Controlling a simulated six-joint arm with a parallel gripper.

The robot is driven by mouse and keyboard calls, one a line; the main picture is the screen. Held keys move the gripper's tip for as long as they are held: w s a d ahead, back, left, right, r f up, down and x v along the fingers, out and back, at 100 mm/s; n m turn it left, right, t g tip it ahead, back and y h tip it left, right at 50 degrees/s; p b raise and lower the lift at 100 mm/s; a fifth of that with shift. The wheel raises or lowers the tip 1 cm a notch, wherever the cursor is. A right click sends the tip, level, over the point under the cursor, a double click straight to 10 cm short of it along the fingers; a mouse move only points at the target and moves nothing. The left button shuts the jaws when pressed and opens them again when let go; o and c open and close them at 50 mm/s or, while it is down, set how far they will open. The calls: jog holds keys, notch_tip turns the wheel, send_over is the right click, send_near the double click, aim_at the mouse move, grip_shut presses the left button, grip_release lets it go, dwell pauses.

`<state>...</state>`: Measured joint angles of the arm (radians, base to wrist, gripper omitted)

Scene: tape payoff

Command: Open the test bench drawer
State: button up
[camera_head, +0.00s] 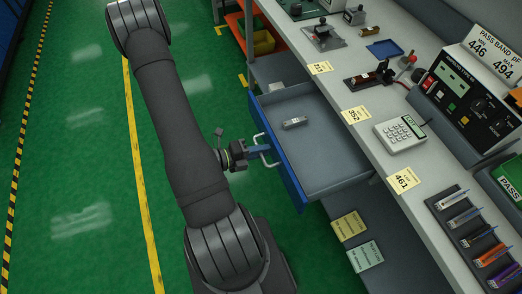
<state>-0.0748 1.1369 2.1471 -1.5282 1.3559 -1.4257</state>
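The test bench drawer (318,160) is pulled out from under the bench, with its blue front (283,168) out over the floor and its grey inside in view. A small light metal object (294,122) lies in it. My gripper (262,150) is at the drawer's light metal handle (268,157), on the outer side of the front. The fingers reach around or against the handle; at this size I cannot tell whether they are closed on it.
The bench top (330,92) carries yellow number cards, a calculator (399,132), a tester (463,98) and a dark rack of pens (477,238). Orange and yellow bins (263,42) stand under the bench's far end. The green floor at left is clear.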

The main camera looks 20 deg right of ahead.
jog(key=shift+a, duration=0.1)
dwell(0.3)
jog(key=v, duration=1.7)
jog(key=shift+a, duration=0.1)
jog(key=x, duration=1.6)
dwell(0.6)
jog(key=shift+x, duration=0.8)
dwell(2.2)
jog(key=shift+a, duration=0.15)
